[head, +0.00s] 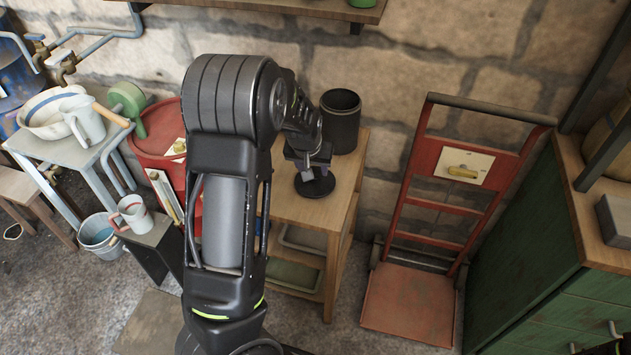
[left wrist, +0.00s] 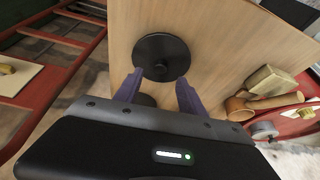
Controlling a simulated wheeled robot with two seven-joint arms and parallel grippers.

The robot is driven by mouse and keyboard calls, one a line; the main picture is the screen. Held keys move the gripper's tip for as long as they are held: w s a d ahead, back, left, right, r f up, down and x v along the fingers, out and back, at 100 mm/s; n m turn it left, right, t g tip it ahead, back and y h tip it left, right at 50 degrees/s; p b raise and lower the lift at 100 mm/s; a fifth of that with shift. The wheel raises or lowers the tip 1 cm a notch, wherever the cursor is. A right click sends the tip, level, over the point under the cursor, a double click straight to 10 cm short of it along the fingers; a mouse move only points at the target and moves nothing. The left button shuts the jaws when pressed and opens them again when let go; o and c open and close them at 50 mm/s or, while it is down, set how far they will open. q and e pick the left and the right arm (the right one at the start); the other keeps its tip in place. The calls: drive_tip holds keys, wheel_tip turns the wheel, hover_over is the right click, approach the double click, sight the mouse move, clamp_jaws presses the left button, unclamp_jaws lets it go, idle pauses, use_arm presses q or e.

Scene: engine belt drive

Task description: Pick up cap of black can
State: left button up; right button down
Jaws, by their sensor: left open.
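The black can (head: 340,120) stands open on the wooden cabinet top, near the wall. Its round black cap (head: 315,184) lies flat on the same top in front of the can. In the left wrist view the cap (left wrist: 161,57) shows a small raised knob at its middle. My left gripper (head: 306,165) is just over the cap in the head view. In the left wrist view its two purple fingers (left wrist: 158,92) are spread apart, pointing toward the cap's near edge, with nothing between them. My right gripper is not in view.
The wooden cabinet (head: 300,208) has open shelves below. A red hand truck (head: 440,190) stands to its right, beside a green cabinet (head: 525,240). A red drum (head: 160,145) with items on it is left. A wooden mallet (left wrist: 240,106) shows in the wrist view.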

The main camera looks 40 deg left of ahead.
sight(315, 174)
use_arm(q)
drive_tip(key=shift+w+f, duration=0.1)
drive_tip(key=shift+f, duration=0.2)
drive_tip(key=shift+p+x, duration=0.4)
drive_tip(key=shift+x, duration=2.25)
drive_tip(key=shift+a, duration=0.1)
clamp_jaws()
